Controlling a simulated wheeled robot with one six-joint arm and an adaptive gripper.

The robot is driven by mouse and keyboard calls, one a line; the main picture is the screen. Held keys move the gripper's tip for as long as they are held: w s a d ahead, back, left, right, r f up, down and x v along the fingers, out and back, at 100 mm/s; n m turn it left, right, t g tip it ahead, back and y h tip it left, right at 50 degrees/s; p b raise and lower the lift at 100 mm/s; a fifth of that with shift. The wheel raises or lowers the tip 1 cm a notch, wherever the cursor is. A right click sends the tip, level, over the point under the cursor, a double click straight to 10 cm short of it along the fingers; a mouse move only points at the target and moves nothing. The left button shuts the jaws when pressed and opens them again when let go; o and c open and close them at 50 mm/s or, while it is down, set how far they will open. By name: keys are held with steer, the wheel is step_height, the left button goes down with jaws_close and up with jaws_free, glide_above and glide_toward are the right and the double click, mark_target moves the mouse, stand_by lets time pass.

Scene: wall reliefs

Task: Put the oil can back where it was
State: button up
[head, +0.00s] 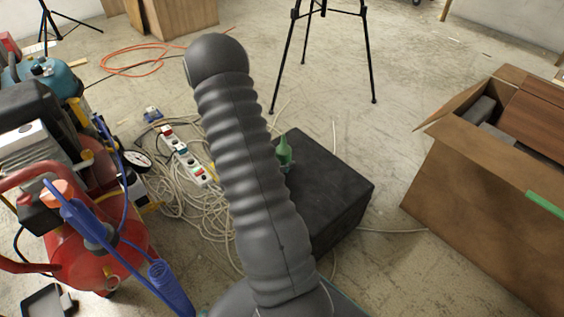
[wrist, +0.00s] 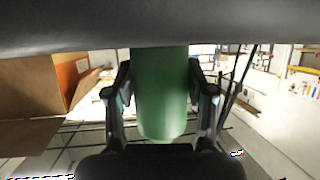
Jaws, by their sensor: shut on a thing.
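In the wrist view the can's green body (wrist: 162,95) fills the space between the two fingers of my gripper (wrist: 162,108). The gripper is shut on it. My gripper is hidden behind my arm in the head view.
An open cardboard box (head: 480,180) stands at right. A red compressor (head: 85,230) stands at left. Cables and a power strip (head: 187,155) lie left of the black box. A black tripod (head: 320,45) stands behind it. Floor between the black box and cardboard box is mostly clear.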

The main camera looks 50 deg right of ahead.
steer(key=shift+f, duration=0.15)
steer(key=o, duration=1.4)
